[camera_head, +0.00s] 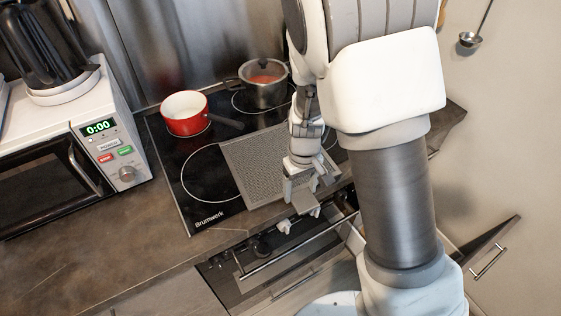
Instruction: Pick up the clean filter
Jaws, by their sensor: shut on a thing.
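The clean filter (257,168) is a flat grey rectangular mesh panel. It shows over the front part of the black cooktop (196,205), and I cannot tell whether it rests on it or is held just above. My gripper (303,192) is at the right part of the filter, near the front edge of the counter, and is shut on it. My wrist hides part of the filter, and the exact contact of the fingers is too small to see.
A red pot (185,114) and a lidded steel pot (263,84) stand at the back of the cooktop. A microwave (70,150) is on the left. Below the counter are the oven handle (300,243) and an open drawer or door (490,258). The counter's front left (100,260) is clear.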

